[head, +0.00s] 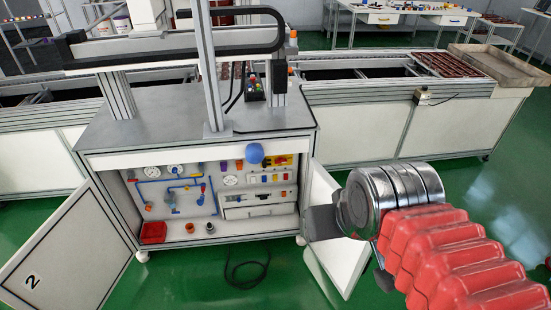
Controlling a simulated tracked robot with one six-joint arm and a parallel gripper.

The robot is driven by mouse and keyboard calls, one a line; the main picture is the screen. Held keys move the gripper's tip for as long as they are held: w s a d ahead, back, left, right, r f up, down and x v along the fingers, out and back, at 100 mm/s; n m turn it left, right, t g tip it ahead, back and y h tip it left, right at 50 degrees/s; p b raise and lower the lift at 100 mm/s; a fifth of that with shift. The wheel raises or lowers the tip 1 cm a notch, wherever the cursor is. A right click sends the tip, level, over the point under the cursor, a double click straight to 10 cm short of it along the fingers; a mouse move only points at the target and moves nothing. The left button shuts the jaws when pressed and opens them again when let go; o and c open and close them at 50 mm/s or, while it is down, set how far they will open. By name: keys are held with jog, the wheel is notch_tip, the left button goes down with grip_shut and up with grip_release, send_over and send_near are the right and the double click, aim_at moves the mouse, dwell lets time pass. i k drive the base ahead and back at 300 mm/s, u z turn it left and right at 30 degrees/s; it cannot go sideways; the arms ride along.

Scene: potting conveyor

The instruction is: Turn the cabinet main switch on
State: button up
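The cabinet (200,145) stands open below the grey bench top, with a panel of parts inside. A red rotary switch on a yellow plate, which looks like the main switch (281,160), is at the panel's upper right. Its exact handle angle is too small to tell. My gripper (332,238) is at the right, in front of the right cabinet door and apart from the switch. A grey finger part shows on its left, and a darker part shows below. The silver wrist hides much of it, so its opening is unclear. I see nothing held.
The left door (65,255), marked 2, and the right door (335,245) both stand open. A blue ball-shaped part (254,153) is beside the switch. A red bin (153,232) sits on the cabinet floor. A black cable (245,270) lies on the green floor in front.

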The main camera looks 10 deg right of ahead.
aim_at(280, 160)
jog(key=u, duration=0.25)
jog(key=i, duration=0.7)
jog(key=u, duration=0.8)
jog(key=i, duration=0.7)
jog(key=u, duration=0.4)
